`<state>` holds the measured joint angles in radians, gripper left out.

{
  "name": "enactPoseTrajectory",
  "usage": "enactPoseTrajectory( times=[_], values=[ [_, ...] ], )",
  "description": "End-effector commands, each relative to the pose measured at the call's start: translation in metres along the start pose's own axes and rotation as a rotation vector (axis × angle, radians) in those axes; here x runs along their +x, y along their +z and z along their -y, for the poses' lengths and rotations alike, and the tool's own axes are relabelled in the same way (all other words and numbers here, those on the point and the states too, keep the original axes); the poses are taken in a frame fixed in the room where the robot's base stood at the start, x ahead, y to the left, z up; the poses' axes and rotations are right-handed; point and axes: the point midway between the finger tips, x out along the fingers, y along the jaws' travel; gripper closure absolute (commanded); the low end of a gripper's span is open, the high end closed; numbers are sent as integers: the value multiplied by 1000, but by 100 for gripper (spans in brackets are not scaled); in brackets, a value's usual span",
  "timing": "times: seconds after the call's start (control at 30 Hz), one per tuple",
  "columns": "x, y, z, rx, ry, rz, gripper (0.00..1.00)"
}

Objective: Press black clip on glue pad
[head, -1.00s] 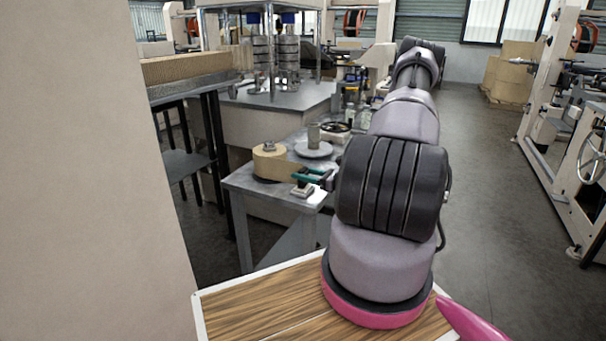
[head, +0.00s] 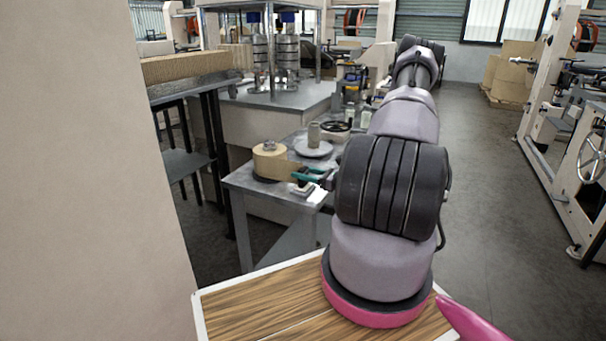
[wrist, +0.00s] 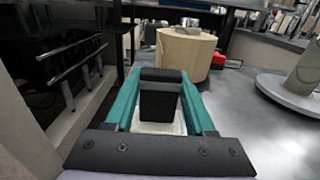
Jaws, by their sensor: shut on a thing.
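My gripper (wrist: 160,100) has teal fingers and is shut on the black clip (wrist: 158,98), which stands upright between them in the wrist view. A pale cream pad (wrist: 158,128), which looks like the glue pad, shows under and just in front of the clip. I cannot tell whether the clip touches it. In the head view my gripper (head: 308,175) is small, over the front corner of the grey table (head: 258,188). A small pale block (head: 302,189) lies beneath it there. The clip is too small to make out in that view.
A kraft paper roll (wrist: 184,54) stands just beyond the gripper, with a red object (wrist: 218,60) beside it. A round grey plate with a post (wrist: 290,88) is at the right. A dark rack (wrist: 70,62) is at the left. Bare tabletop lies right of the fingers.

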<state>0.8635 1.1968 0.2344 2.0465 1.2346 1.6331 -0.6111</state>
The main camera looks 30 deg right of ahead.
Motion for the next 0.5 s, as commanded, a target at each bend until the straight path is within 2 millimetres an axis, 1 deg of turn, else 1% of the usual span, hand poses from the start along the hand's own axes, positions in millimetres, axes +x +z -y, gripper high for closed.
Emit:
enactPoseTrajectory(
  times=[0.5],
  values=[
    [0, 43, 0, -2, 0, 2, 100]
  ],
)
